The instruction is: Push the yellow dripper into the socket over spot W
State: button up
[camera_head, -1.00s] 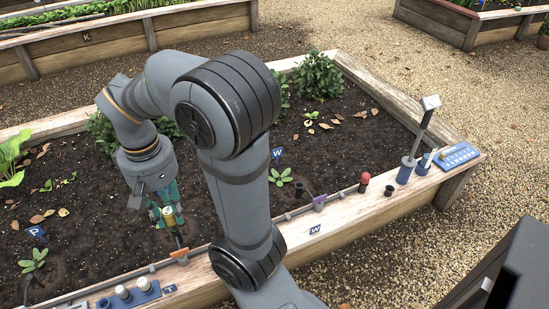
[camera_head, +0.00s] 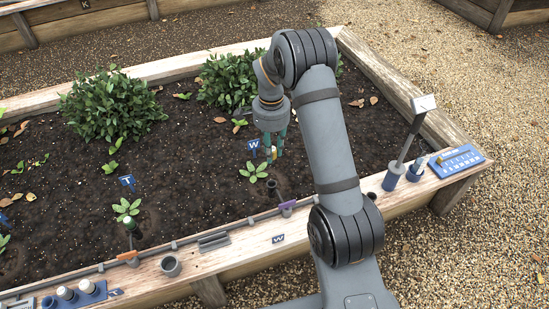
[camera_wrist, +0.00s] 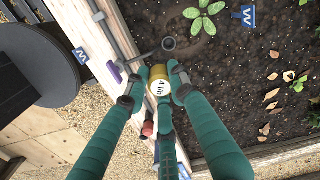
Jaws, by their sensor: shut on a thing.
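My gripper (camera_wrist: 157,92) has teal fingers closed around the yellow dripper (camera_wrist: 158,73), whose pale face reads "4 l/h" in the wrist view. In the head view my gripper (camera_head: 271,144) hangs above the bed near the blue W sign (camera_head: 254,145), with the yellow dripper (camera_head: 274,154) at its fingertips. The dark round socket (camera_head: 272,184) stands below and apart from the dripper, beside the leafy plant at W (camera_head: 253,172). In the wrist view the empty socket (camera_wrist: 169,44) lies just above the dripper, on a short tube.
A purple clip (camera_head: 287,204) sits on the pipe along the bed's front board. A dark green piece (camera_head: 131,223) stands at T. A red knob (camera_wrist: 148,129) shows in the wrist view.

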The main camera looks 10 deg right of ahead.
notch_tip(320, 180, down, 12)
jog(key=w+m+b, duration=0.2)
jog(key=m+b, duration=0.1)
jog(key=b, duration=0.1)
jog(key=shift+w+d, duration=0.2)
jog(key=shift+f+b, duration=2.25)
jog(key=shift+f, duration=0.15)
dwell(0.8)
jog(key=shift+r, duration=0.1)
jog(key=o, duration=1)
jog(key=shift+o, duration=0.7)
jog(key=o, duration=0.3)
jog(key=shift+o, duration=0.2)
